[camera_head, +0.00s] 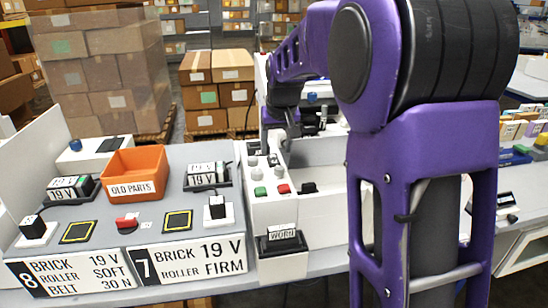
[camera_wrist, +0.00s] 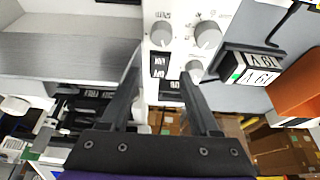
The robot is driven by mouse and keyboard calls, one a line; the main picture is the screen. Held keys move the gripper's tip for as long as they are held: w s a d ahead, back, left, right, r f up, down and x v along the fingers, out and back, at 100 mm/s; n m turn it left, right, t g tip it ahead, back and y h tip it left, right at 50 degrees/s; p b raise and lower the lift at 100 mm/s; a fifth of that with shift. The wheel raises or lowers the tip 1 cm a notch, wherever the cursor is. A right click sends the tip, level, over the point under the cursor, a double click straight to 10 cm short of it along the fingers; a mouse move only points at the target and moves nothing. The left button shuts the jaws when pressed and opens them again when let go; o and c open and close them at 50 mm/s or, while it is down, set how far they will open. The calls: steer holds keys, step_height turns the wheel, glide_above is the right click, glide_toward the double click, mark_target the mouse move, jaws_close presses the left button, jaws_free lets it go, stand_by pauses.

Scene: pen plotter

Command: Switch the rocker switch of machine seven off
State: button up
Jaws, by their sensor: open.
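The sign of machine seven (camera_head: 194,262) reads "BRICK ROLLER 19 V FIRM" at the front of the grey bench. To its right stands a white machine body (camera_head: 318,212) with grey knobs, a green button (camera_head: 260,191) and a red button (camera_head: 283,189). A small black part (camera_head: 308,188) on it may be the rocker switch; I cannot tell its position. My gripper (camera_head: 287,135) is over the rear of the white machine. In the wrist view my gripper (camera_wrist: 160,95) is open and empty, its fingers pointing at the panel by the knobs (camera_wrist: 207,35) and small black displays (camera_wrist: 160,65).
An orange "OLD PARTS" bin (camera_head: 134,177) and black trays with 19 V bricks (camera_head: 208,178) stand on the bench. A "WORN" bin (camera_head: 282,243) is at the front.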

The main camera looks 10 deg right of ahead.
mark_target(275, 161)
steer(key=shift+x, duration=2.05)
jaws_close()
